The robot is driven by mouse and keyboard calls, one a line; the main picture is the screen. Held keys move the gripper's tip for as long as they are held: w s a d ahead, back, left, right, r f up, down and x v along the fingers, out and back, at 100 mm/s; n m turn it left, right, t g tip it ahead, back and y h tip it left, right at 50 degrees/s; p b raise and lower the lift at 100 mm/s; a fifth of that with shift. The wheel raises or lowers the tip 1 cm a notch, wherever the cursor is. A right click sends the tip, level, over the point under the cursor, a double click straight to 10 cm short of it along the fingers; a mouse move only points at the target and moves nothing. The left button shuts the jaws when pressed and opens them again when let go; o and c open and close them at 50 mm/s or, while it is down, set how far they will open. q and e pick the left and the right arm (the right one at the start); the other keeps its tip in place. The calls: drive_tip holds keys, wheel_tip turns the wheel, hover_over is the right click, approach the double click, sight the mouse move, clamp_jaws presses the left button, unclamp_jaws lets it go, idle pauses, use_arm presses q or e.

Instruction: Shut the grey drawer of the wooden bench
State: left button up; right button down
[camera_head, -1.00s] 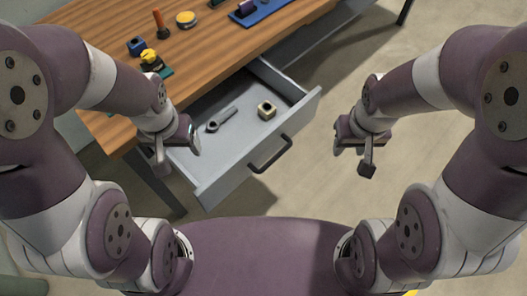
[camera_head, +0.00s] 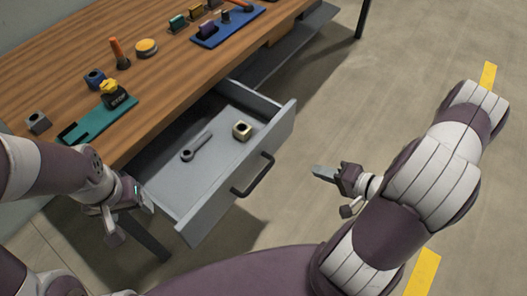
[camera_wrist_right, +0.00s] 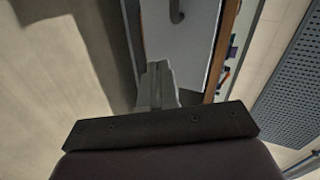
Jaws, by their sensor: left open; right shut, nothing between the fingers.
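The grey drawer (camera_head: 222,203) of the wooden bench (camera_head: 60,70) stands well open in the head view. Its dark bar handle (camera_head: 253,176) is on the front panel. My left gripper (camera_head: 145,203) is open, left of the drawer near the bench's front edge.
On the bench top are a teal board with a yellow-topped piece (camera_head: 108,115), a blue block (camera_head: 95,79), an orange-handled tool (camera_head: 119,52), a yellow round tin (camera_head: 147,47) and a blue tray (camera_head: 228,28). The floor (camera_head: 400,90) right of the drawer is clear. Yellow tape marks it.

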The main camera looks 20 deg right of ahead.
drive_tip(key=r+m, duration=0.1)
drive_tip(key=r, duration=0.1)
drive_tip(key=b, duration=0.2)
approach(268, 145)
drive_tip(key=shift+t+y, duration=0.3)
drive_tip(key=shift+y, duration=0.1)
drive_tip(key=w+a+f, duration=0.2)
drive_tip(key=w+f, duration=0.1)
drive_tip(key=shift+w+a, duration=0.3)
drive_tip(key=shift+a, duration=0.1)
drive_tip(key=shift+w+a+r, duration=0.1)
drive_tip(key=shift+w+a, duration=0.25)
drive_tip(key=shift+w, duration=0.2)
